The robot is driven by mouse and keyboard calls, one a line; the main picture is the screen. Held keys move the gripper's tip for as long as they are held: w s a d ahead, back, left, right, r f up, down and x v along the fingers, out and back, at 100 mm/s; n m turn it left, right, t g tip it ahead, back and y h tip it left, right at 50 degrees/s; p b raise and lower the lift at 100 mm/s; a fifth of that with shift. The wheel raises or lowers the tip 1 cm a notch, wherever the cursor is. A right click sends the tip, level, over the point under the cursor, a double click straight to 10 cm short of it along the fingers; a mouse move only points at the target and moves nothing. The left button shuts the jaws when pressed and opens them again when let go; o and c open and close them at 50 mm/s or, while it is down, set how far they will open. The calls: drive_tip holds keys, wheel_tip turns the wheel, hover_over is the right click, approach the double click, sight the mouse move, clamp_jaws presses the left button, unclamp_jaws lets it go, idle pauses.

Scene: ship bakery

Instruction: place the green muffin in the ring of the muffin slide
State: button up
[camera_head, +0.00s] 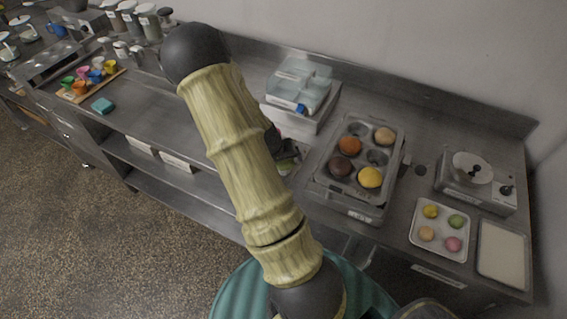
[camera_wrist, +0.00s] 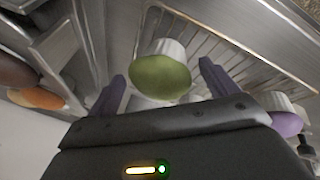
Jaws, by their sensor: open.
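The green muffin (camera_wrist: 160,77) in a white cup shows in the wrist view, between the two purple fingers of my gripper (camera_wrist: 163,76). The fingers stand apart on either side of it, and I cannot tell if they touch it. In the head view my gripper (camera_head: 287,151) is partly hidden behind my arm, left of a metal tray with round holes (camera_head: 322,177). That tray holds an orange, a tan, a brown and a yellow muffin, with some holes empty. I cannot tell for sure whether it is the muffin slide.
A wire rack (camera_wrist: 215,45) lies behind the green muffin, with a purple muffin (camera_wrist: 287,123) at right. In the head view, a small tray (camera_head: 438,252) of coloured rounds and a pale tray (camera_head: 502,255) stand right. A metal appliance (camera_head: 478,183) stands behind them.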

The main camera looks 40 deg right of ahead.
drive_tip(key=c, duration=0.8)
drive_tip(key=shift+c, duration=0.2)
wheel_tip(320, 180, up, 10)
drive_tip(key=shift+r+b, duration=0.1)
drive_tip(key=shift+b, duration=0.5)
drive_tip(key=shift+a, duration=0.1)
